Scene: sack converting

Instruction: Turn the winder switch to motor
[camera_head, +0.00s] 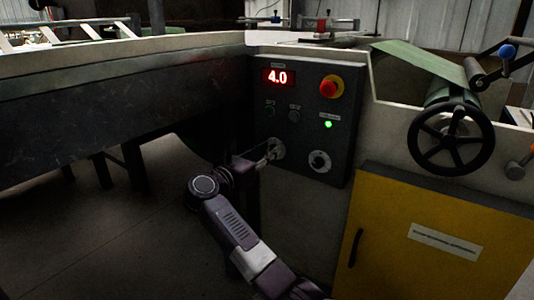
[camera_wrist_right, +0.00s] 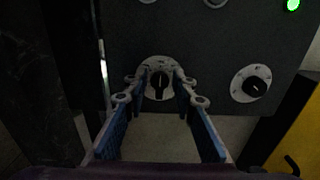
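A dark control panel (camera_head: 304,115) carries two rotary switches low on its face. The left switch (camera_wrist_right: 159,86) has a black handle standing near upright on a pale round plate; the head view mostly hides it behind my gripper. The right switch (camera_head: 319,161) is a black knob on a pale dial and also shows in the right wrist view (camera_wrist_right: 256,87). Their labels are too small to read. My right gripper (camera_head: 272,153) is at the left switch. In the wrist view its fingers (camera_wrist_right: 160,80) are open on either side of the handle, with visible gaps. My left gripper is out of view.
Above the switches are a red 4.0 display (camera_head: 277,77), a red stop button (camera_head: 331,87) on yellow, and a lit green lamp (camera_head: 328,125). A black handwheel (camera_head: 451,139) and a yellow cabinet door (camera_head: 420,235) are to the right. A dark machine side (camera_head: 120,95) runs left.

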